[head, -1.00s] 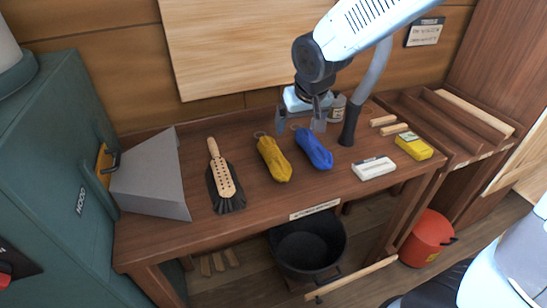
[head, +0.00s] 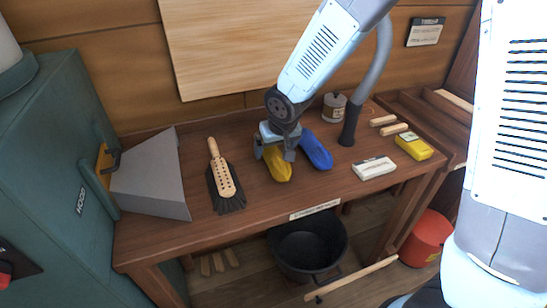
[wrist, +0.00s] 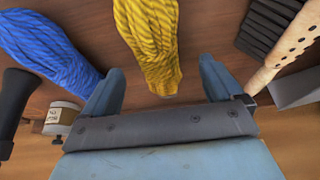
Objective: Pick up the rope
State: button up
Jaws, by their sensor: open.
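Two rope bundles lie side by side on the wooden bench. The yellow rope (head: 280,171) is on the left in the head view, and the blue rope (head: 317,153) is just right of it. My gripper (head: 276,152) is open over the yellow rope's far end, which it partly hides. In the wrist view the yellow rope (wrist: 150,40) runs between the open fingers, with space on both sides. The blue rope (wrist: 45,45) lies outside the left finger there. Whether the fingers reach down beside the yellow rope is hard to tell.
A brush (head: 224,180) lies left of the ropes, beside a grey dustpan-like wedge (head: 150,178). A white box (head: 374,168) and a yellow box (head: 414,147) lie to the right.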

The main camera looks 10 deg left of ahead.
aim_at(273, 148)
jog(key=shift+x, duration=2.8)
jog(key=shift+w, duration=0.1)
jog(key=shift+c, duration=0.4)
jog(key=shift+r, duration=0.1)
jog(key=c, duration=1.1)
jog(key=shift+r, duration=0.1)
jog(key=shift+r, duration=0.25)
notch_tip(273, 148, up, 2)
jog(key=shift+r, duration=0.15)
jog(key=s+d+r, duration=0.1)
jog(key=r, duration=0.1)
jog(key=s+d+r, duration=0.1)
jog(key=r, duration=0.1)
jog(key=s+d+r, duration=0.1)
jog(key=r, duration=0.1)
jog(key=shift+s+d+r, duration=0.1)
jog(key=shift+s+d, duration=0.15)
jog(key=shift+s, duration=0.15)
jog(key=s+d+r, duration=0.3)
jog(key=s+d, duration=0.3)
jog(key=shift+s+r, duration=0.4)
